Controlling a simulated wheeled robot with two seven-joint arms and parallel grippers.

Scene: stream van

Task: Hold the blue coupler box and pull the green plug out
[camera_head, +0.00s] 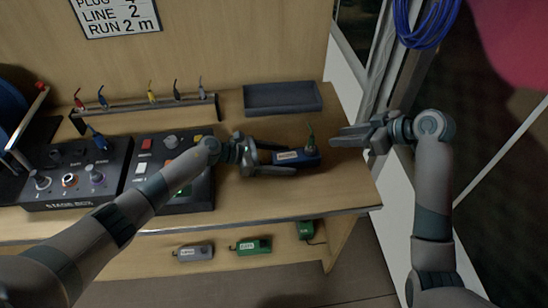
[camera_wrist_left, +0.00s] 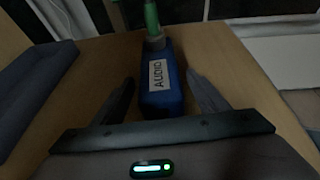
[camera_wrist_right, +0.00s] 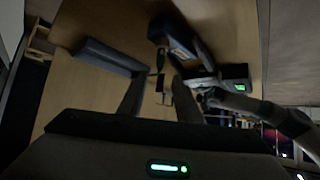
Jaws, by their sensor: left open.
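The blue coupler box (camera_head: 310,159), labelled AUDIO, lies on the table near its right end. It also shows in the left wrist view (camera_wrist_left: 161,90). My left gripper (camera_head: 280,156) is open at the box's left end. In the left wrist view its fingers stand on either side of the box, with gaps showing. My right gripper (camera_head: 335,136) is open and empty, to the right of the plug and apart from it.
A dark grey tray (camera_head: 283,98) lies behind the box. A rack (camera_head: 145,110) with several coloured plugs stands at the back left. The stage box (camera_head: 70,180) and a button panel (camera_head: 168,165) are at left. Green and grey boxes sit on the lower shelf (camera_head: 140,262).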

